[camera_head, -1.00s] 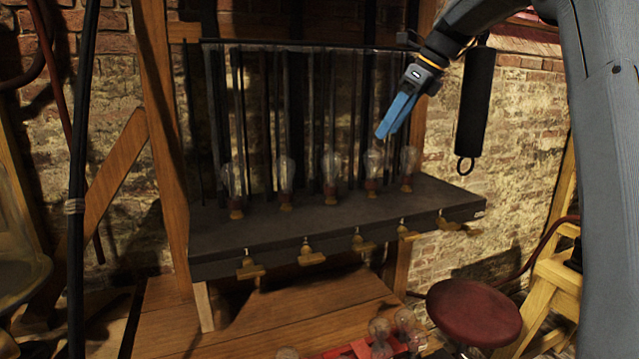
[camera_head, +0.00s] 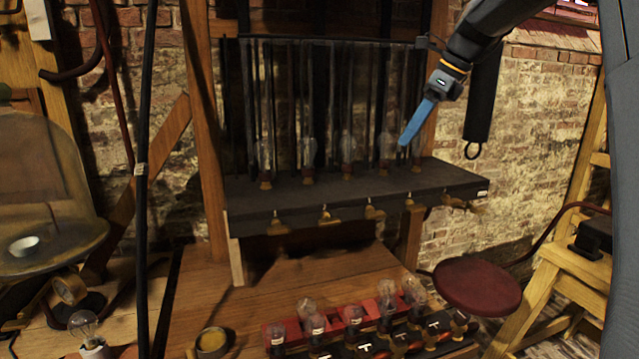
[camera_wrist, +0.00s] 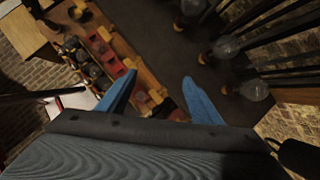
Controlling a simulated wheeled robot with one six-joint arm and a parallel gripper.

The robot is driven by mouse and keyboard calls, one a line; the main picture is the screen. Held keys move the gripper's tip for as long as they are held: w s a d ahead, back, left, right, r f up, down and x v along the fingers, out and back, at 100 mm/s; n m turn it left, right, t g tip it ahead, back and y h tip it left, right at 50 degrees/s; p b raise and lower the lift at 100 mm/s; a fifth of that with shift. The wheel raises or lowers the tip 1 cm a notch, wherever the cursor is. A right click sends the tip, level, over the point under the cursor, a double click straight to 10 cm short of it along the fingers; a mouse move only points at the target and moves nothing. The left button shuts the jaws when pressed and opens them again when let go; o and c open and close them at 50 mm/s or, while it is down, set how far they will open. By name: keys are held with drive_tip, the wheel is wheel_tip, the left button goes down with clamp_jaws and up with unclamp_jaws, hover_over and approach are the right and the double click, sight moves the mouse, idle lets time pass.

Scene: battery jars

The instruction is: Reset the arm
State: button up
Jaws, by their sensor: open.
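My gripper (camera_head: 408,138) has blue fingers and hangs in front of the right part of the dark shelf in the head view. In the wrist view its two fingers (camera_wrist: 160,85) stand apart with nothing between them. Several glass bulbs stand in a row on the dark shelf (camera_head: 330,192), and one bulb (camera_head: 387,150) is just left of the fingertips. The fingers look apart from it. In the wrist view, bulbs (camera_wrist: 226,47) stand to the right, beyond the right finger.
A red round stool (camera_head: 477,287) and a yellow wooden ladder (camera_head: 550,290) stand at the right. A black cylinder (camera_head: 482,95) hangs behind my gripper.

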drive_tip(key=s+a+f+n+g+h, duration=0.1)
drive_tip(key=s+f+n+h, duration=0.1)
drive_tip(key=s+f+n, duration=0.9)
drive_tip(key=s+a+f+n+g+h, duration=0.1)
drive_tip(key=s+f+n+h, duration=0.1)
drive_tip(key=s+f+n, duration=1)
drive_tip(key=s+f, duration=0.9)
drive_tip(key=shift+s+a+f+n+b, duration=0.2)
drive_tip(key=shift+a+n+b, duration=0.1)
drive_tip(key=shift+a+b, duration=0.1)
